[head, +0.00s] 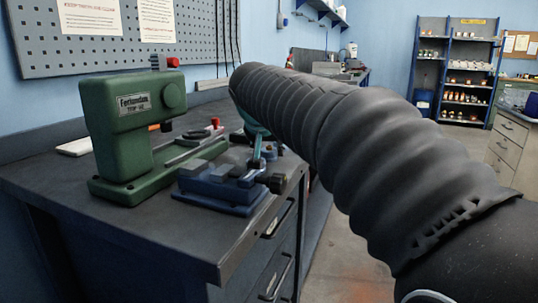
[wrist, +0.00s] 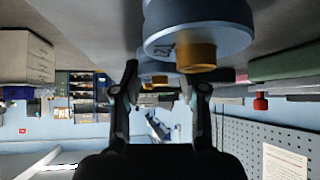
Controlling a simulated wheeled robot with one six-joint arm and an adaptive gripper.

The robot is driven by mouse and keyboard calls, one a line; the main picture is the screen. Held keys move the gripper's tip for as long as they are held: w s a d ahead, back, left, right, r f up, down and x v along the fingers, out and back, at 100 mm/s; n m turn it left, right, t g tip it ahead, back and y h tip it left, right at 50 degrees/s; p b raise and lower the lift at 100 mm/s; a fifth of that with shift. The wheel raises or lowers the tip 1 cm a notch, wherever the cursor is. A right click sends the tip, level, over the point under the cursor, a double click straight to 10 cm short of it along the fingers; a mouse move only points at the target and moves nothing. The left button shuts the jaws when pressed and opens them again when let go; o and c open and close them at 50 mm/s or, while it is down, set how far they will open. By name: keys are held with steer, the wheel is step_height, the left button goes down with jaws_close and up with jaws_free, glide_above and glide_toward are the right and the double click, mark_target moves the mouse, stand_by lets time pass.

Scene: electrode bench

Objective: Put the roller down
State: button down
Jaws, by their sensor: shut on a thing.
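In the wrist view my gripper (wrist: 165,84) has its two dark fingers a short way apart. A blue-grey round piece with brass-coloured parts (wrist: 154,69) shows between the fingertips, and I take it to be the roller. The fingers partly hide it, and the contact is not clear. A larger blue-grey disc (wrist: 182,37) with a brass stub and a dark marking fills the top, close to the camera; I cannot tell whether it belongs to the same piece. In the head view my dark ribbed arm sleeve hides most of the gripper, which is beside the blue fixture.
A green bench machine (head: 125,150) stands on the dark workbench (head: 130,235). A blue clamp-like fixture (head: 222,190) sits right of it, near the bench's front edge. A pegboard (head: 215,30) hangs behind. Shelves (head: 465,75) stand far right. The front left bench top is clear.

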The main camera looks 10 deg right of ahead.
mark_target(270, 146)
steer(key=shift+d+r+p, duration=0.1)
steer(key=shift+r+p, duration=0.25)
steer(key=shift+r, duration=1.95)
steer(key=s+d+r, duration=0.2)
steer(key=d+r, duration=0.4)
steer(key=d, duration=0.5)
steer(key=shift+s+d+r+p, duration=0.2)
steer(key=shift+s+p, duration=0.15)
steer(key=shift+p, duration=0.05)
